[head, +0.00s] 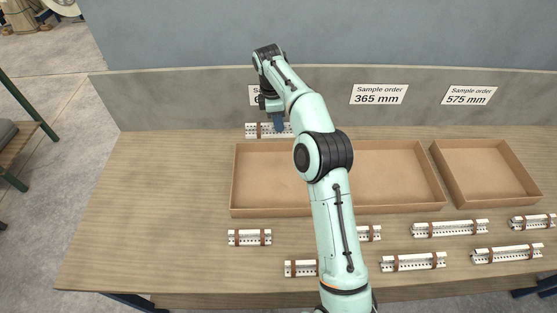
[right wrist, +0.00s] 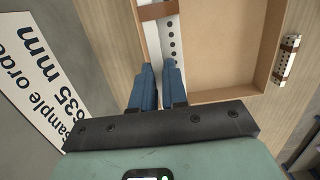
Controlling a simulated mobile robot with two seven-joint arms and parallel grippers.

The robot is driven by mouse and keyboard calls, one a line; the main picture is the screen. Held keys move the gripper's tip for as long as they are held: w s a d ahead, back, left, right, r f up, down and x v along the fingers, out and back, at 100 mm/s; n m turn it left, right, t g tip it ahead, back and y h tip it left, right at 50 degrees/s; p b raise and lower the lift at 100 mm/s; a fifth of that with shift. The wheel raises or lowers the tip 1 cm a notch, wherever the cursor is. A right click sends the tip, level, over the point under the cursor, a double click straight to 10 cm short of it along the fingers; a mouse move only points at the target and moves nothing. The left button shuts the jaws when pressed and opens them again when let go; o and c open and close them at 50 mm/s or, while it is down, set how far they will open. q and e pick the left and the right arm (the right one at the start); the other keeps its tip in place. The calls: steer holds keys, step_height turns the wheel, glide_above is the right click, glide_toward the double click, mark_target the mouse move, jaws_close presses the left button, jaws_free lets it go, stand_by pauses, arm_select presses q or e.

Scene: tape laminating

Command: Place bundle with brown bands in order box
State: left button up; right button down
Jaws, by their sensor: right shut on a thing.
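My right gripper (head: 278,122) is shut on a white perforated bundle (head: 254,130) with brown bands. In the head view the bundle shows beyond the back rim of a wide brown box (head: 270,178), under a partly hidden sign. In the right wrist view the gripper (right wrist: 160,88) has its blue fingers at the bundle (right wrist: 174,45), beside a wall of the box (right wrist: 215,45). I cannot tell how high the bundle is above the table. My arm hides the middle of the wide box. My left gripper is not in view.
A second box (head: 487,172) stands right. Several banded bundles, such as one at front left (head: 250,237) and one at right (head: 449,228), lie along the front of the table. Signs hang on the back panel (head: 200,97). The table's left part (head: 150,200) is clear.

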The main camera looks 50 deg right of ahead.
step_height(320, 180, down, 8)
steer(key=shift+f+b, duration=0.15)
steer(key=shift+b, duration=0.85)
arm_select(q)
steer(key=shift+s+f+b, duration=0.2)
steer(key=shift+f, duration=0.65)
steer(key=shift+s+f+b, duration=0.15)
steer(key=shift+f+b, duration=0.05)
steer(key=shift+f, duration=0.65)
arm_select(e)
steer(key=shift+f, duration=2.55)
steer(key=shift+f, duration=0.1)
steer(key=c, duration=1.4)
jaws_free()
steer(key=r+p, duration=0.1)
steer(key=r, duration=0.3)
steer(key=w+r+p, duration=0.1)
steer(key=r, duration=0.3)
steer(key=a+r+p, duration=0.1)
steer(key=r, duration=0.3)
steer(key=shift+w+r, duration=0.1)
steer(key=shift+w, duration=0.05)
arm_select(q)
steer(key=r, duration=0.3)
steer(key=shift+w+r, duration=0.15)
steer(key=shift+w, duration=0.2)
